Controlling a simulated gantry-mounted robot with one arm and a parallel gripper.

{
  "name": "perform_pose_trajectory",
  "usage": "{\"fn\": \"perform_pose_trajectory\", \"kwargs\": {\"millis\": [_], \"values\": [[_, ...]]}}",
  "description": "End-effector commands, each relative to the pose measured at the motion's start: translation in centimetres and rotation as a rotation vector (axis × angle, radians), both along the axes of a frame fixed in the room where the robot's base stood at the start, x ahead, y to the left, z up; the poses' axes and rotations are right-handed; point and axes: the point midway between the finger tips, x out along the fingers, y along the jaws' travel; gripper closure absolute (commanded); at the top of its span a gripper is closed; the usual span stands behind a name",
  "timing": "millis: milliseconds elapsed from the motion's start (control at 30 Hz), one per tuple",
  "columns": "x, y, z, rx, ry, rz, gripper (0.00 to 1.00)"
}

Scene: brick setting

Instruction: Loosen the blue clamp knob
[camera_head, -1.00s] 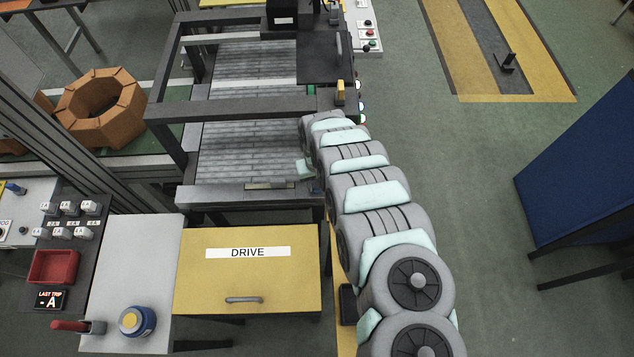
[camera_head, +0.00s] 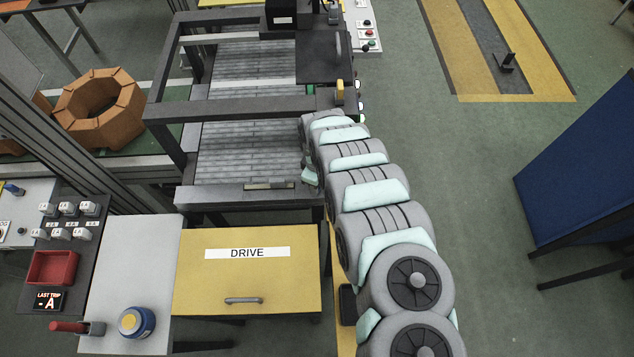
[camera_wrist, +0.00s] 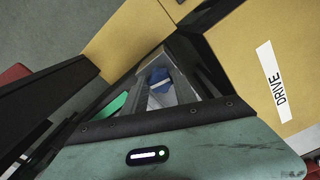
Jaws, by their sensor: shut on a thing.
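In the wrist view, the blue clamp knob (camera_wrist: 159,76) shows between the fingers of my gripper (camera_wrist: 162,80), which is shut on it. The knob is small there, and the fingers and the gripper's body cover its surroundings. In the head view, the knob and fingertips are hidden behind my arm, beside the right front of the grey slatted conveyor frame (camera_head: 240,196).
The yellow DRIVE cabinet (camera_head: 247,275) stands just below the conveyor and also shows in the wrist view (camera_wrist: 247,50). A blue and yellow round item (camera_head: 137,322) sits on a grey table (camera_head: 125,270) at left. Open floor lies to the right.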

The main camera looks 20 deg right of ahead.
Motion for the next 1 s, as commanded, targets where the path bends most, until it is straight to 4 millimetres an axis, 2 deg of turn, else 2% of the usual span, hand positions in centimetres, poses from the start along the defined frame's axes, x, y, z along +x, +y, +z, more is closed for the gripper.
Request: {"fn": "perform_pose_trajectory", "kwargs": {"millis": [367, 867, 900, 1000], "values": [[0.01, -0.01, -0.05, 0.0, 0.0, 0.133, 1.0], [0.03, 0.0, -0.06, -0.001, -0.001, 0.147, 1.0], [0.03, 0.0, -0.06, -0.001, -0.001, 0.147, 0.63], [0.01, 0.0, -0.05, 0.0, 0.0, 0.146, 0.55]]}}
